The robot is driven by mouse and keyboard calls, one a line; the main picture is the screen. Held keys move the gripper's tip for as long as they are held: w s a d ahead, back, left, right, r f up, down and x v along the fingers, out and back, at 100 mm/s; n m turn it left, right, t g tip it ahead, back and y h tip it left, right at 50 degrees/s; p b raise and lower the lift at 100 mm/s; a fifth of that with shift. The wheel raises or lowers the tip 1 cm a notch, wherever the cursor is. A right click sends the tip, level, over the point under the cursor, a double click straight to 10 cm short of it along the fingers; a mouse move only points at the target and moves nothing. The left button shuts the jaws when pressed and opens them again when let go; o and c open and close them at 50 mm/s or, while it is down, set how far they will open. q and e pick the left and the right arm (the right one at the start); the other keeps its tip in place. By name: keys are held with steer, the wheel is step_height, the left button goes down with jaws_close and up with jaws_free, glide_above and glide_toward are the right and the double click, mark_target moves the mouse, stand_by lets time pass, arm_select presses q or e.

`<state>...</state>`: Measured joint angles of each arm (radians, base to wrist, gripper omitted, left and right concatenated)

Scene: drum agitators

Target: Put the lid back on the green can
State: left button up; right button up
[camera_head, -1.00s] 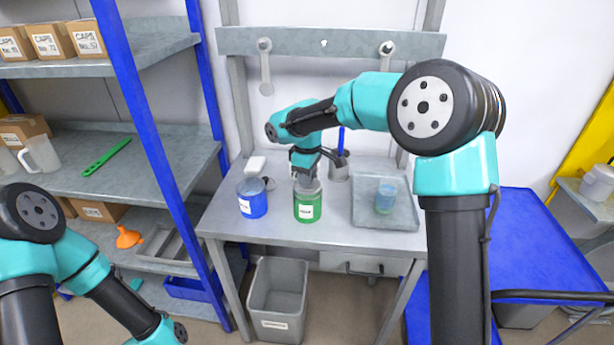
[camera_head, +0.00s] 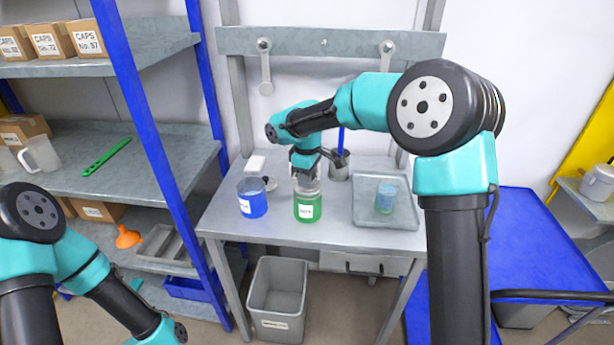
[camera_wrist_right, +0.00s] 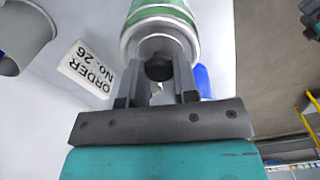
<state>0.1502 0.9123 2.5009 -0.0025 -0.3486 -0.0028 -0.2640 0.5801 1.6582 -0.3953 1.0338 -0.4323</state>
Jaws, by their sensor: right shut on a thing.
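The green can (camera_head: 308,206) stands upright on the grey workbench, with a white label on its front. My right gripper (camera_head: 306,180) is directly above its mouth, pointing down. In the right wrist view, my right gripper (camera_wrist_right: 160,85) is shut on the black knob (camera_wrist_right: 158,68) of the lid (camera_wrist_right: 155,47). The lid is in line with the silver rim of the green can (camera_wrist_right: 160,14). I cannot tell whether the lid is fully seated or slightly above the rim. My left gripper is out of view; only part of that arm shows at lower left.
A blue can (camera_head: 252,199) stands left of the green can, with a small dark knob-like object (camera_head: 269,183) behind it. A grey cup (camera_head: 339,167) stands behind. A bin (camera_head: 276,300) is below.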

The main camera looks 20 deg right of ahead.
stand_by(0.8)
steer(key=o, duration=1.5)
steer(key=shift+c, duration=0.2)
steer(key=shift+r, duration=3.5)
steer(key=shift+c, duration=0.2)
jaws_close()
steer(key=shift+f, duration=3.05)
